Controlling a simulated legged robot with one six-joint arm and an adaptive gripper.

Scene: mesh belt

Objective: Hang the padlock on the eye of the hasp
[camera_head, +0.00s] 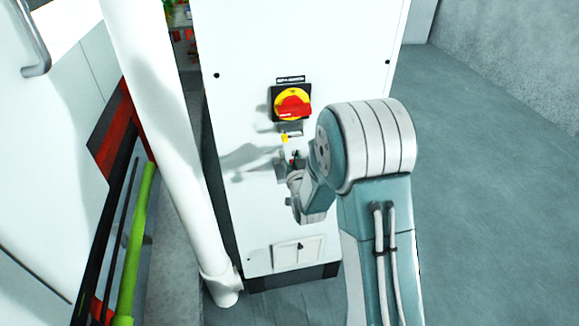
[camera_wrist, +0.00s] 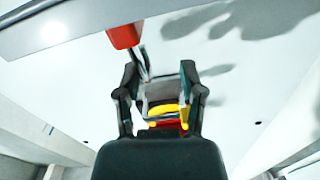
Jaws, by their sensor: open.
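In the wrist view a padlock with a red body (camera_wrist: 125,36) and a grey shackle shows beyond my gripper (camera_wrist: 160,75). The shackle reaches toward the space between the two dark fingertips, near the left one. The fingers are apart, with a grey metal piece (camera_wrist: 160,95), which may be the hasp, seen between them. In the head view my gripper (camera_head: 293,164) is close to the cabinet front, below a small grey and yellow fitting (camera_head: 284,137). My wrist hides most of this area. I cannot tell whether the shackle passes through the eye.
A red and yellow rotary switch (camera_head: 292,104) sits on the white cabinet (camera_head: 240,50) above my gripper. A white post (camera_head: 165,130) and a bright green rail (camera_head: 135,245) stand to the left. Open floor (camera_head: 490,190) lies to the right.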

